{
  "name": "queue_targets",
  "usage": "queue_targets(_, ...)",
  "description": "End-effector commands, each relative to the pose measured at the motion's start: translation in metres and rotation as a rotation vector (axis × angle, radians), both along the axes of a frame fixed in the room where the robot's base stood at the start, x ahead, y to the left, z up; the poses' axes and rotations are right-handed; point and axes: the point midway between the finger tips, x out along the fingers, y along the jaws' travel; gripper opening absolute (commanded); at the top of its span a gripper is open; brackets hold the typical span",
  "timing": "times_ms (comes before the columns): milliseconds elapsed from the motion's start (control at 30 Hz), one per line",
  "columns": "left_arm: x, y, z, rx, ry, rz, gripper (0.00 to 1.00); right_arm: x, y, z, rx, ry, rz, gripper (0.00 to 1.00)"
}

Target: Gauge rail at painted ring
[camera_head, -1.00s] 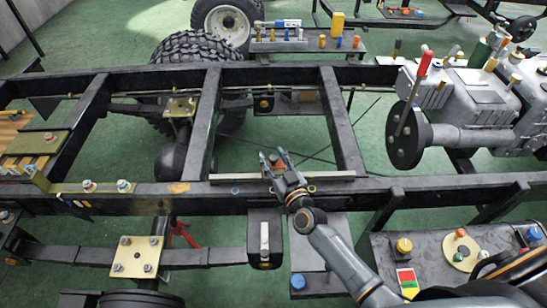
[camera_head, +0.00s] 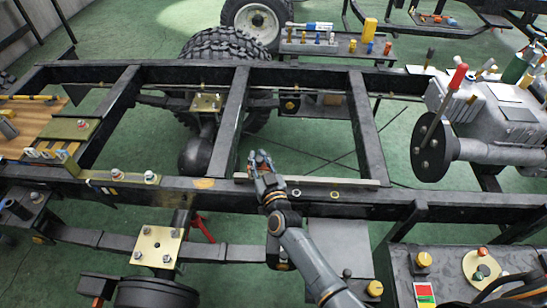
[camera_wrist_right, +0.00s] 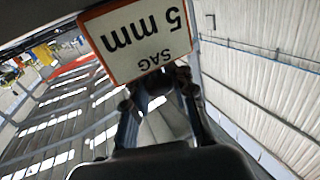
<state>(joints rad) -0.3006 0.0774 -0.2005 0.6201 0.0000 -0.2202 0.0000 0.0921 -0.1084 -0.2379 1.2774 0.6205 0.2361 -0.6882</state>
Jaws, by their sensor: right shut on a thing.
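The near chassis rail (camera_head: 440,203) runs across the head view, with a pale straight bar (camera_head: 340,182) along its upper edge. My right gripper (camera_head: 262,162) is at the rail, near the bar's left end and left of both rings. A white, orange-edged gauge plate (camera_wrist_right: 138,42) reading "SAG 5 mm" upside down is there. Contact with the rail is unclear. My left gripper is out of view.
A cross member (camera_head: 230,125) meets the rail left of my gripper. The engine block (camera_head: 495,110) with a red-handled lever (camera_head: 448,95) stands at right. A bench (camera_head: 400,275) with a yellow knob (camera_head: 424,260) is at lower right. A wheel (camera_head: 258,25) stands at the back.

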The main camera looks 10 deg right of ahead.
Motion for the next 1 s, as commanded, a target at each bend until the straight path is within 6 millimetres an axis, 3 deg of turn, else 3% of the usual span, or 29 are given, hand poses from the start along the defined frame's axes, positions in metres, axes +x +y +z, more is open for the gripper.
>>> queue_targets(333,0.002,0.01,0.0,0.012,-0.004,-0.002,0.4,-0.003,0.005,-0.005,-0.005,0.01,0.007,0.0)
queue_targets(367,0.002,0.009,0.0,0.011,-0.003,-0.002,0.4,-0.003,0.005,-0.006,-0.005,0.01,0.007,0.27)
queue_targets(467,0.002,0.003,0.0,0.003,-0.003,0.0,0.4,-0.003,0.004,-0.005,-0.004,0.011,0.006,0.46)
queue_targets(800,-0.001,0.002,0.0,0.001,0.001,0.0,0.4,-0.003,0.003,-0.003,-0.004,0.006,0.003,0.46)
queue_targets(1000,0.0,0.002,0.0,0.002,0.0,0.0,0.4,-0.027,0.0,-0.004,-0.003,0.008,0.002,0.46)
